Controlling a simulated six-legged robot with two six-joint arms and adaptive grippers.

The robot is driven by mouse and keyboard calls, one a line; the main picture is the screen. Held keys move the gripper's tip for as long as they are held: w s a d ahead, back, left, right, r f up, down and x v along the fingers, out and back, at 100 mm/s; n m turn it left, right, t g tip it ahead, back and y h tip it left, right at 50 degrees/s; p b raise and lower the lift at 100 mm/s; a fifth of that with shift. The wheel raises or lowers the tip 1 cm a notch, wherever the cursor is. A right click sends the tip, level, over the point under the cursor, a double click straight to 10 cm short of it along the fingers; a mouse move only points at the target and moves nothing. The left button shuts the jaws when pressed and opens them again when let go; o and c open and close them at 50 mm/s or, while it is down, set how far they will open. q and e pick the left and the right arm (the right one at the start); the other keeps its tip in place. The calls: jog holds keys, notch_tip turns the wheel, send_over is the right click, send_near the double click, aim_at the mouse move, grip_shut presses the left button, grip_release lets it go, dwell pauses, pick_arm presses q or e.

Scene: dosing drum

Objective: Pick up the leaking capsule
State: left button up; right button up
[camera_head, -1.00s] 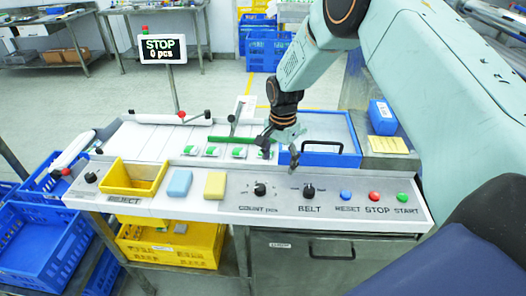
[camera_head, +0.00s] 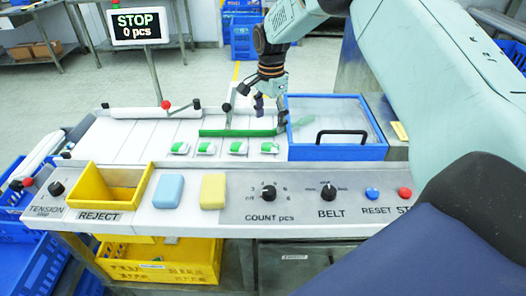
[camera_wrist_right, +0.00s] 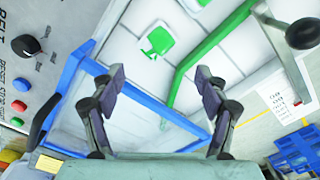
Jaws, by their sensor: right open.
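Several green-and-white capsules, one of them here (camera_head: 238,148), lie in a row on the white belt (camera_head: 130,132), in front of a green bar (camera_head: 232,133). My right gripper (camera_head: 258,104) is open and empty, behind the row's right end, near the left edge of the blue-framed box. In the right wrist view my right gripper (camera_wrist_right: 160,78) has its two fingers apart with nothing between them. A capsule (camera_wrist_right: 156,41) lies beyond the fingertips, with part of another at the top edge. My left gripper is not in view.
The blue-framed box (camera_head: 340,153) with a clear lid and black handle stands right of the capsules. The yellow reject bin (camera_head: 148,187), a blue block (camera_head: 168,191) and a yellow block (camera_head: 213,191) sit along the front. The display (camera_head: 137,26) reads STOP, 0 pcs.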

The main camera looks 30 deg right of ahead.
aim_at(269, 145)
jog(key=shift+d+f, duration=0.25)
jog(key=shift+f, duration=0.1)
jog(key=shift+s+a+f, duration=0.1)
jog(key=shift+a+f, duration=0.3)
jog(key=shift+f, duration=0.1)
jog(key=f, duration=0.5)
jog(key=shift+s+d+f, duration=0.15)
jog(key=shift+s+f, duration=0.1)
jog(key=shift+f, duration=0.1)
jog(key=shift+f+b, duration=0.2)
jog(key=shift+b, duration=0.1)
jog(key=shift+w+a+f, duration=0.1)
jog(key=shift+a, duration=0.2)
jog(key=shift+d, duration=0.2)
jog(key=c, duration=0.4)
jog(key=shift+a, duration=0.1)
jog(key=c, duration=0.5)
